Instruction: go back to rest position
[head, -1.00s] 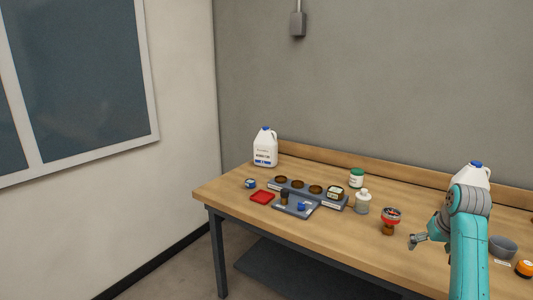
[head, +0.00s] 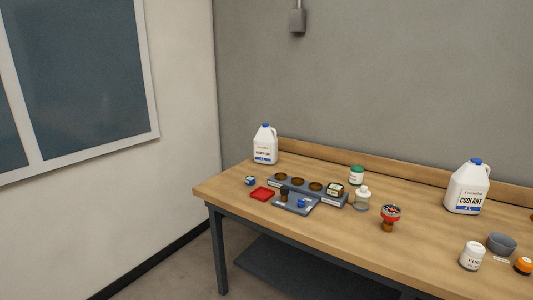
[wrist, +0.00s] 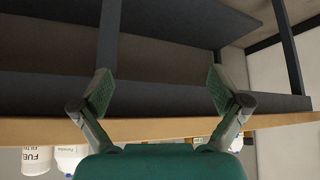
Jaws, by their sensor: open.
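My gripper (wrist: 160,92) shows in the wrist view with its two fingers wide apart and nothing between them. Beyond the fingers are the wooden edge of the workbench (wrist: 190,128) and the dark frame and shelf below it, and the picture looks upside down. The arm and gripper are out of the head view. A white container marked FUEL (wrist: 37,158) shows at the lower left of the wrist view, and it stands at the right on the bench in the head view (head: 472,257).
The bench's front middle is clear.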

